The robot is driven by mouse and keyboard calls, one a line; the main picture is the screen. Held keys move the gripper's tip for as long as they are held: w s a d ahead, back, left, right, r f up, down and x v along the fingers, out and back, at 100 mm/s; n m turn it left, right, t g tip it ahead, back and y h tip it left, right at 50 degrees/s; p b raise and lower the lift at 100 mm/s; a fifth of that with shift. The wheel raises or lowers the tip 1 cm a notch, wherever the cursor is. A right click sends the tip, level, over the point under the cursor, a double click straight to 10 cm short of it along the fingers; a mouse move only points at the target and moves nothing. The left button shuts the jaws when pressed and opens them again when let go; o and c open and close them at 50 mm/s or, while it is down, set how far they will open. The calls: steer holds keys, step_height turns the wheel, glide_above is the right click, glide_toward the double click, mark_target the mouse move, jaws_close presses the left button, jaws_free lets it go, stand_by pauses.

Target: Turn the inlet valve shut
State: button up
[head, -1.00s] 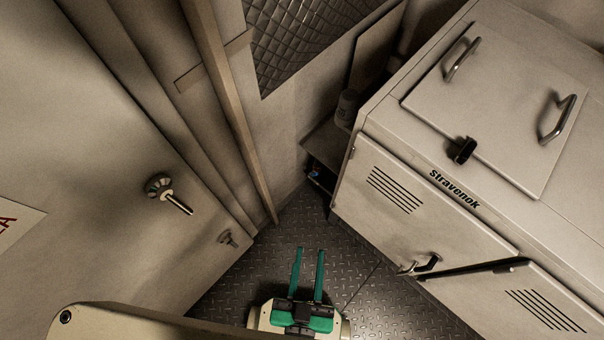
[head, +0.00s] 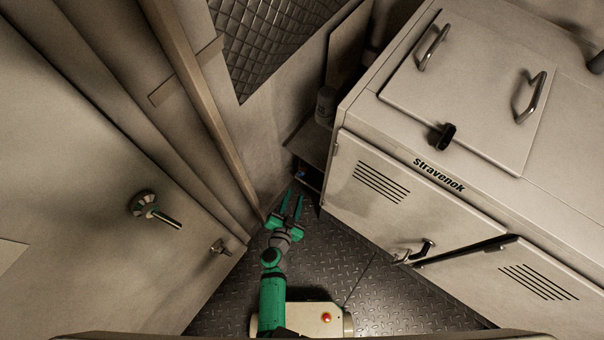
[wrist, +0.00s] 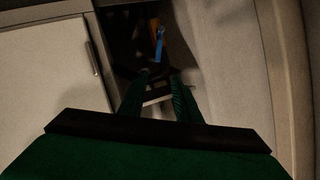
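A small blue handle (wrist: 160,44), probably the inlet valve's, shows in the wrist view in a dark recess, with an orange part (wrist: 154,28) beside it. In the head view it is a tiny blue spot (head: 301,174) low in the gap between the wall and the chiller cabinet (head: 372,215). My gripper (head: 292,199) is open and empty, its green fingers pointing toward that gap. In the wrist view the fingertips (wrist: 160,78) sit below the blue handle, apart from it. The valve body and pipe are too dark to make out.
The cabinet's door handle (head: 412,254) and a black bar stick out on the right. A grey canister (head: 325,104) sits above the gap. The tread-plate floor (head: 345,265) is clear.

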mark_target(302, 174)
steer(key=x, duration=0.9)
steer(key=f+x, duration=0.1)
steer(key=x, duration=0.4)
steer(key=shift+s+d+f, duration=0.1)
steer(key=shift+s, duration=0.05)
jaws_close()
